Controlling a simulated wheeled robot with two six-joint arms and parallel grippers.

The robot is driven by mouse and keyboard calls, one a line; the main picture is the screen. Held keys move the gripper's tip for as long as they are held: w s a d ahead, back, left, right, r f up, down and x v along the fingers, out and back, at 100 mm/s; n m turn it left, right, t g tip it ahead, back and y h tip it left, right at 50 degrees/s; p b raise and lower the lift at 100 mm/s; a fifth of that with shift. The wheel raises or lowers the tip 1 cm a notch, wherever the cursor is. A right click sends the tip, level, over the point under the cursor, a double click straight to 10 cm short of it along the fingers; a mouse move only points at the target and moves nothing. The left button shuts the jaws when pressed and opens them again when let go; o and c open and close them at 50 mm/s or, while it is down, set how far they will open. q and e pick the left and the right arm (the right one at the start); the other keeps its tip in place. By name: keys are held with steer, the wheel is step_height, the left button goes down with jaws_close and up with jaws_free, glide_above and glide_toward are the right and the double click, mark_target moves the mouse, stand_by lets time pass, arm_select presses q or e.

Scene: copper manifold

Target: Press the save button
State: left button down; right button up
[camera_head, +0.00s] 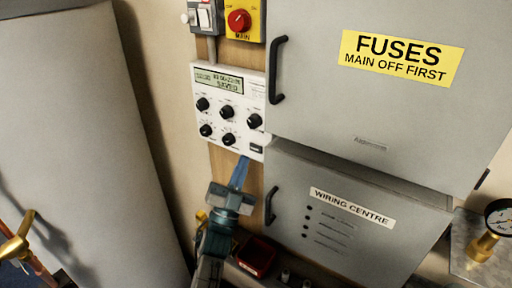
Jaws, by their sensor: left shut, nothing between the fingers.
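A white control panel (216,107) with several black knobs and a small display (219,82) is on the wooden board. The display's lower line looks like "SAVED", though the text is small. A small dark rectangular button (257,149) sits at the panel's lower right; its label is not legible, so I cannot confirm it is the save button. My left gripper (243,161) is shut and empty, its blue fingers pointing up at the panel's lower edge, just left of and below this button. I cannot tell whether the fingertips touch the panel. My right gripper is out of view.
A grey fuse cabinet (390,110) with a black handle (277,70) stands right of the panel. Below it is the wiring centre box (345,225) with its own handle (270,206). A red main switch (240,20) is above. A large pale cylinder (85,120) fills the left.

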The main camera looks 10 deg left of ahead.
arm_select(q)
steer(key=shift+s+a, duration=0.3)
steer(key=shift+s, duration=0.25)
steer(key=shift+s+a, duration=0.25)
steer(key=shift+s, duration=0.3)
